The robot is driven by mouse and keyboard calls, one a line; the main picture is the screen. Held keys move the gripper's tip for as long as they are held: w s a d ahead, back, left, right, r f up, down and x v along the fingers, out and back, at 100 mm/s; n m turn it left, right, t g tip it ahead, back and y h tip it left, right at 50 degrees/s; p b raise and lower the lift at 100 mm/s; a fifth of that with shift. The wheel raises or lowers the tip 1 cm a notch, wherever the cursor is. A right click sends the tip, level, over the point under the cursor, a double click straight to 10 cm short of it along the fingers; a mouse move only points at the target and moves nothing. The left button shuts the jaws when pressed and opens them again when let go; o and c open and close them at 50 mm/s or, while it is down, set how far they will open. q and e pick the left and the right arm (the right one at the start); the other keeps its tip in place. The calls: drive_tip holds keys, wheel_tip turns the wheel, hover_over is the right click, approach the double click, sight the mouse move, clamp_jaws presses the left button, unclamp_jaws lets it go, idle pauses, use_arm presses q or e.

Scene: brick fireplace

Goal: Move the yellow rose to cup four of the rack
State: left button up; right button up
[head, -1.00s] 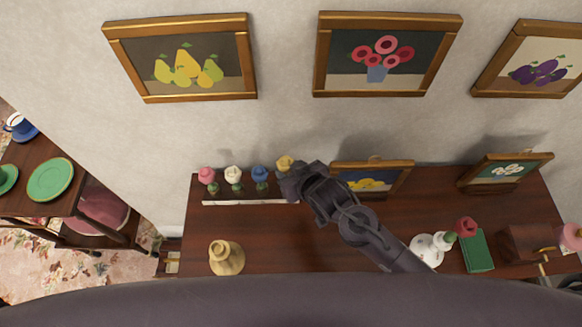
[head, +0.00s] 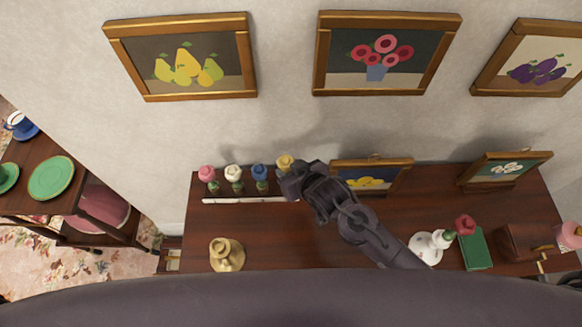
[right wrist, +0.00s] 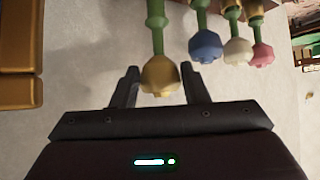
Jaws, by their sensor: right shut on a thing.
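The yellow rose (head: 285,161) is at the right end of a row of roses at the back of the wooden surface. My right gripper (head: 284,176) is at it and partly hides its lower part. In the right wrist view the yellow rose (right wrist: 160,77) sits between the fingers of my right gripper (right wrist: 160,72), which is shut on it. The rack's white front strip (head: 245,200) runs below the pink rose (head: 207,172), white rose (head: 233,172) and blue rose (head: 260,172). The yellow rose's base is hidden in the head view. My left gripper is not in view.
A tan holder (head: 226,254) stands at the front left. A framed picture (head: 405,168) leans close behind my right arm. The surface's middle front is clear.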

drive_tip(key=shift+p, duration=0.55)
idle(0.9)
drive_tip(key=shift+f+b, duration=1.3)
drive_tip(key=shift+f, duration=0.85)
drive_tip(key=o, duration=0.9)
drive_tip(key=shift+r, duration=0.1)
drive_tip(key=shift+o, duration=0.2)
drive_tip(key=b+v, duration=0.1)
drive_tip(key=v, duration=0.6)
drive_tip(key=shift+s+r+b, duration=0.25)
drive_tip(key=shift+b, duration=0.1)
drive_tip(key=shift+d, duration=0.1)
